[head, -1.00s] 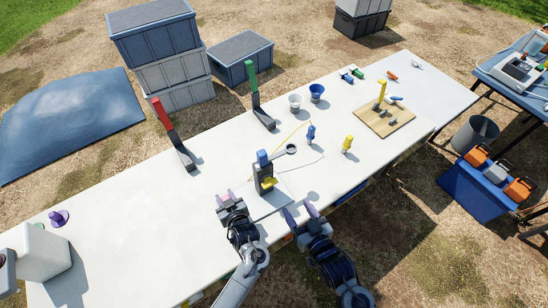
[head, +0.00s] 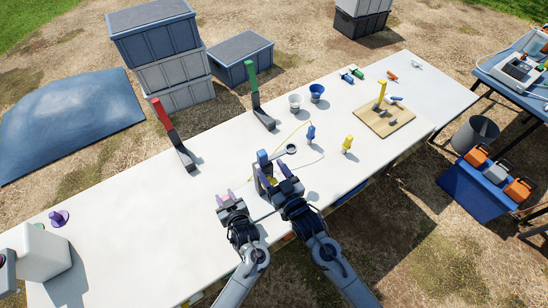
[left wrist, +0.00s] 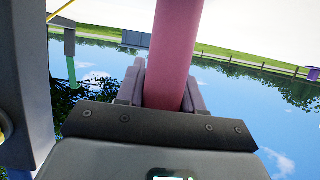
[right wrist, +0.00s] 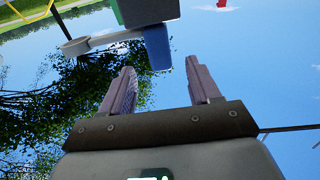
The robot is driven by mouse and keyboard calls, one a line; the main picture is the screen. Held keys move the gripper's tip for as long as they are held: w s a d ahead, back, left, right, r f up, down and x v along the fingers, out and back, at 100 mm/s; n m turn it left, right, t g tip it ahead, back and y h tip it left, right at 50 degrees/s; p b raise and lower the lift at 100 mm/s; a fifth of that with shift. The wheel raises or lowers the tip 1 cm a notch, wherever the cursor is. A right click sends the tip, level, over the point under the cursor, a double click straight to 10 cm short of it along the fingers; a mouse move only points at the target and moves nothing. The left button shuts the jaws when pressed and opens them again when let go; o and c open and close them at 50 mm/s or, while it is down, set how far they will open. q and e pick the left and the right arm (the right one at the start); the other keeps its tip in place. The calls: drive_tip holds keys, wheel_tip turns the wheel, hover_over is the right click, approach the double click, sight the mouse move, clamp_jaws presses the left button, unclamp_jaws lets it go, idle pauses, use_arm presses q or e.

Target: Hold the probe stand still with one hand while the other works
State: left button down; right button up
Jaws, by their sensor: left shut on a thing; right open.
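The probe stand stands upright on the table near its front edge, with a blue top (head: 262,157) and a ring (head: 290,149) on a side arm. My left gripper (head: 225,196) is at the stand's left. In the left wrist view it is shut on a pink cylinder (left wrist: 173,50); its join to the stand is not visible. My right gripper (head: 274,173) is open and empty, close to the stand and hiding its lower part. In the right wrist view the stand's blue block (right wrist: 157,47) and ring (right wrist: 75,47) lie just beyond the open fingers (right wrist: 165,88).
A blue bottle (head: 311,132) and a yellow bottle (head: 347,143) stand to the right. The left table stretch is mostly clear.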

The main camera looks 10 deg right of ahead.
sight(264, 160)
drive_tip(key=shift+x, duration=2.35)
drive_tip(key=shift+c, duration=0.4)
drive_tip(key=c, duration=0.9)
use_arm(q)
drive_tip(key=shift+s, duration=0.1)
use_arm(e)
drive_tip(key=shift+r, duration=2.7)
drive_tip(key=shift+c, duration=0.7)
drive_tip(key=o, duration=1.1)
drive_tip(key=shift+f, duration=0.15)
drive_tip(key=shift+s, duration=0.1)
